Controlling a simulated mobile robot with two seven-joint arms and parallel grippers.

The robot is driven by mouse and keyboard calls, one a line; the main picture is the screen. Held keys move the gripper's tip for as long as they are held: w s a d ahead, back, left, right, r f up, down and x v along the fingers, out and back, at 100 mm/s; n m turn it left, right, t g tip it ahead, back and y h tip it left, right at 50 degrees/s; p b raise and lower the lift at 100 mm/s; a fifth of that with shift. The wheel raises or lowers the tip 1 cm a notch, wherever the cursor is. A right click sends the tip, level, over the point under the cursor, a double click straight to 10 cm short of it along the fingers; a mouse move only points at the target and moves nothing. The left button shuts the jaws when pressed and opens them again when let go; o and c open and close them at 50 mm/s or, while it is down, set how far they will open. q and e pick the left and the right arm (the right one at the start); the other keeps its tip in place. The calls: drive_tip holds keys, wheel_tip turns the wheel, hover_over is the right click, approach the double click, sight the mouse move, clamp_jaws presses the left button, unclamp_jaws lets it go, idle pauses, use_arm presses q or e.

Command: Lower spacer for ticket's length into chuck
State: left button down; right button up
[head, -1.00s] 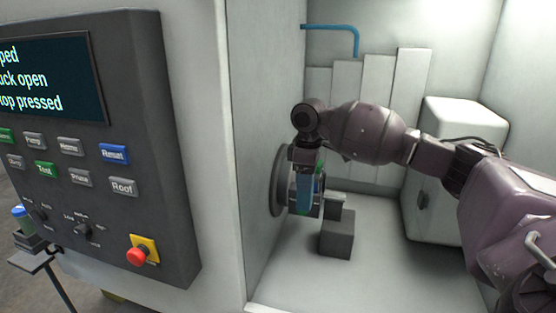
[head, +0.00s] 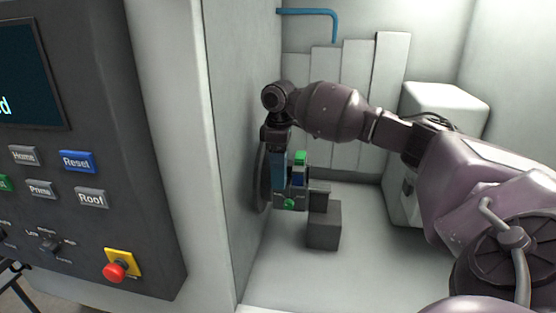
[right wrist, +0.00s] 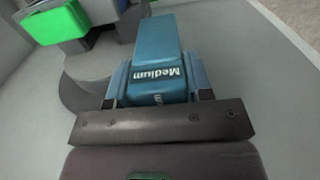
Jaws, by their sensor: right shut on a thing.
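My right gripper (head: 278,168) hangs down from its wrist beside the left wall of the machine chamber. It is shut on a blue spacer marked "Medium", which shows in the right wrist view (right wrist: 156,68). A dark round chuck (head: 261,185) sits on the left wall, partly hidden behind the gripper. Just right of the gripper is a green-topped part (head: 300,158) with dark blocks below it. Green also shows at the top left of the right wrist view (right wrist: 58,22). I cannot tell whether the spacer touches the chuck. My left gripper is not in view.
A grey stepped block (head: 323,226) stands on the chamber floor right of the chuck. A white housing (head: 440,105) is at the back right. A blue pipe (head: 310,12) is above. The control panel (head: 80,110) with a red stop button (head: 115,271) is at the left.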

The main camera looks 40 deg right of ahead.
drive_tip(key=shift+w+d, duration=3.05)
drive_tip(key=shift+d, duration=0.75)
wheel_tip(320, 180, down, 6)
drive_tip(key=shift+f, duration=0.6)
drive_tip(key=o, duration=1.2)
drive_tip(key=shift+c, duration=0.2)
wheel_tip(320, 180, up, 11)
drive_tip(key=b, duration=0.1)
drive_tip(key=shift+f, duration=0.1)
